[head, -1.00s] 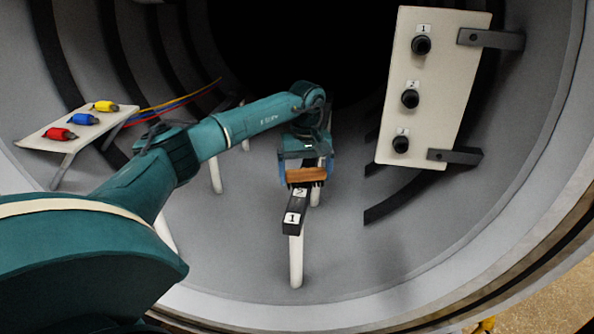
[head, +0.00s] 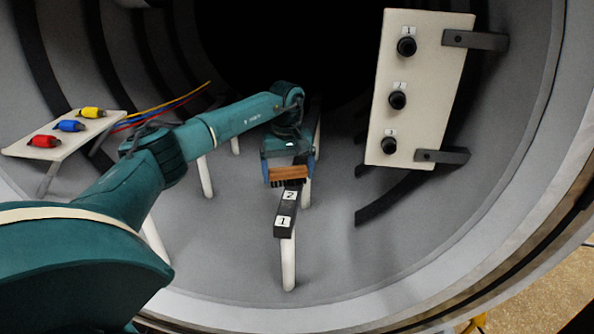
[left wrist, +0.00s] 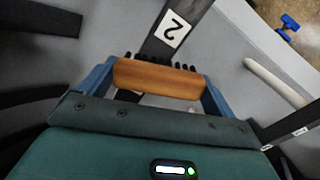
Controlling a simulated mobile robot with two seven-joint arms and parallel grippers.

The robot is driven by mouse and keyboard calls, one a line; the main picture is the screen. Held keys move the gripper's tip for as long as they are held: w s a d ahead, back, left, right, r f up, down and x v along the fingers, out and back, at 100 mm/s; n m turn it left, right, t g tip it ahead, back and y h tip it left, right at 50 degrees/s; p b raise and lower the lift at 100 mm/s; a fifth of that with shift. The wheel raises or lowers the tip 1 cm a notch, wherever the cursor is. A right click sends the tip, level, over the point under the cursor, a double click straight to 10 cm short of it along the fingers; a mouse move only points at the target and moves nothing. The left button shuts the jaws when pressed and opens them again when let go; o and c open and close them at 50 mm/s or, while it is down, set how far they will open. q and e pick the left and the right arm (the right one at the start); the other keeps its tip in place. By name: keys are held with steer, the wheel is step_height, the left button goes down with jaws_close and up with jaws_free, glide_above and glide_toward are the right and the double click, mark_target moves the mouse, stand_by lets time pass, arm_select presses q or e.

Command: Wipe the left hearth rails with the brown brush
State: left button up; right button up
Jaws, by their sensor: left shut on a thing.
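My left gripper (head: 289,172) is shut on the brown brush (head: 288,174), whose wooden back lies crosswise between the fingers. The brush also shows in the left wrist view (left wrist: 158,79), with dark bristles along its far edge. It is over a dark hearth rail (head: 285,222) on white legs, just deeper in the chamber than label 2. Whether the bristles touch the rail I cannot tell. Label 2 of this rail (left wrist: 173,28) shows in the left wrist view. Another labelled rail (left wrist: 302,132) is at the right there; my left arm hides it in the head view. My right gripper is not in view.
A white panel (head: 420,85) with black knobs 1, 2 and 3 stands at the right on dark brackets. A white shelf (head: 62,148) with red, blue and yellow connectors is at the left, cables trailing behind. The round chamber wall surrounds all this. The floor right of the rail is clear.

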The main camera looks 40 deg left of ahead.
mark_target(302, 166)
arm_select(q)
steer(key=shift+s+a, duration=0.15)
steer(key=shift+a, duration=0.2)
steer(key=shift+w+a+b, duration=0.3)
steer(key=shift+w, duration=0.4)
steer(key=shift+w+d, duration=0.35)
steer(key=shift+d, duration=0.35)
steer(key=shift+w+d, duration=0.35)
steer(key=shift+d, duration=0.3)
steer(key=shift+w+d+p, duration=0.25)
steer(key=shift+d+p, duration=0.05)
steer(key=shift+d, duration=0.1)
steer(key=shift+r, duration=0.15)
step_height(302, 166, up, 6)
steer(key=p, duration=0.5)
